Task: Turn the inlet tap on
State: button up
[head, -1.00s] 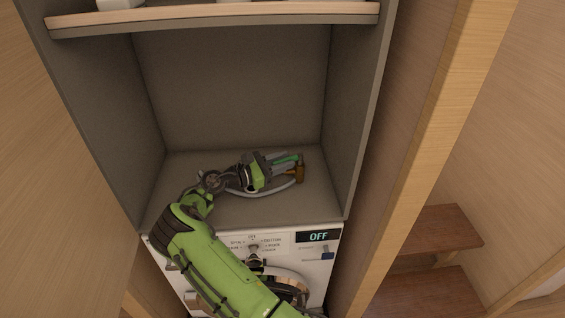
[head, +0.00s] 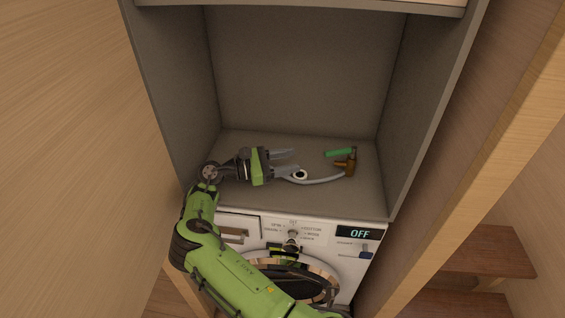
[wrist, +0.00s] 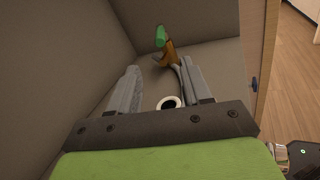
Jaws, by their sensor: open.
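The inlet tap has a brass body (head: 346,167) and a green lever handle (head: 339,153). It stands at the back right of the recess above the washing machine. The handle points left from the top of the body in the head view. My gripper (head: 298,163) is to the left of the tap, open and empty, with a clear gap to the handle. In the wrist view the green handle (wrist: 160,36) and the brass body (wrist: 169,54) show beyond my open fingertips (wrist: 160,68), roughly between them and to the right.
A grey hose (head: 322,181) runs from the tap to a white ring (head: 300,174) below my fingers. Recess walls stand left, right and behind; a shelf (head: 400,6) is above. The washing machine (head: 345,233) below shows OFF. A drawer (head: 236,232) is at its upper left.

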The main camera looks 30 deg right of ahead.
jog(key=shift+v, duration=0.9)
jog(key=shift+c, duration=0.4)
